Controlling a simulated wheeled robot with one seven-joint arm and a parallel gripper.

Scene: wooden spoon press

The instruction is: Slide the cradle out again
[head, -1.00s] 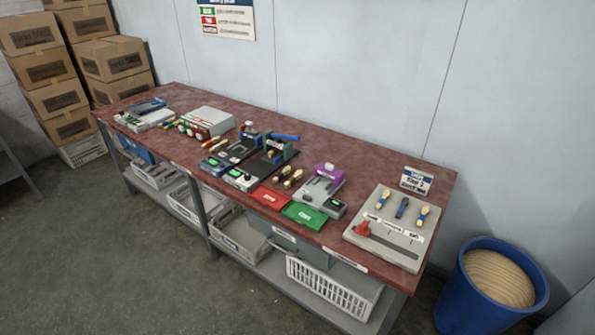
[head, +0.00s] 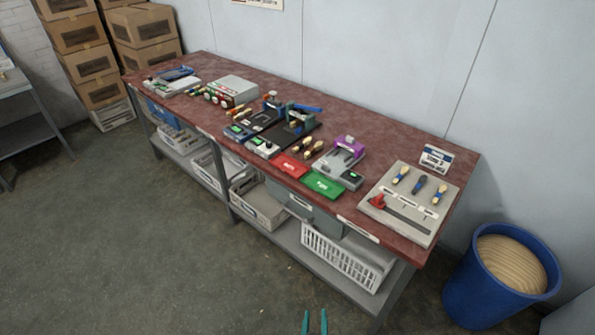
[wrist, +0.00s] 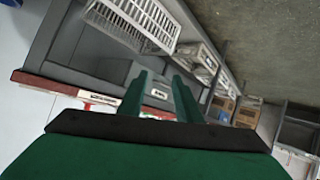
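Two fixtures with black plates stand mid-bench in the head view. The right one is a press (head: 302,118) with a blue lever; its grey block with a green display (head: 263,147) sits at the front edge. Another grey fixture with a purple top (head: 345,147) stands to the right. Which part is the cradle, and how far in it sits, is too small to tell. My gripper (head: 315,322) shows at the bottom of the head view, in front of the bench and apart from it. In the wrist view its green fingers (wrist: 162,97) are parted, with nothing between them.
A red tray (head: 290,167) and a green tray (head: 323,184) lie at the bench's front edge. A grey board (head: 408,240) with a red-handled slider lies right. White baskets (head: 340,257) fill the lower shelf. A blue bin (head: 470,290) stands right. The floor in front is clear.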

